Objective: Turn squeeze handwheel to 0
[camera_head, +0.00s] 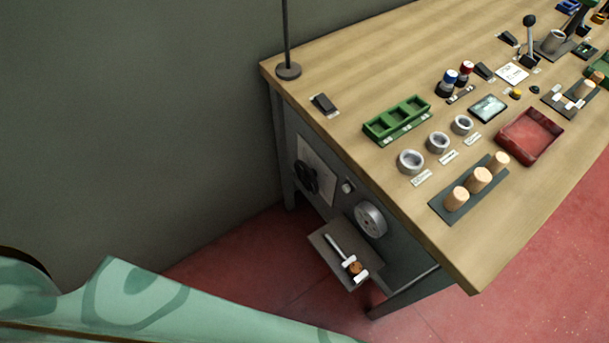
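Two wheels sit on the side panel below the wooden bench top. One is a black handwheel (307,177), mounted in front of a pale plate (322,165). The other is a grey disc-like wheel (371,219), lower and to the right. I cannot tell from labels which one is the squeeze handwheel, and any scale or number is too small to read. Neither of my grippers is in view, and nothing touches either wheel.
A small knob (347,187) sits between the wheels. A grey shelf (325,250) with a rod and a brown piece juts out below them. The bench top (330,85) carries a green tray (397,119), grey rings, corks and a red tray (530,136). Red floor lies in front.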

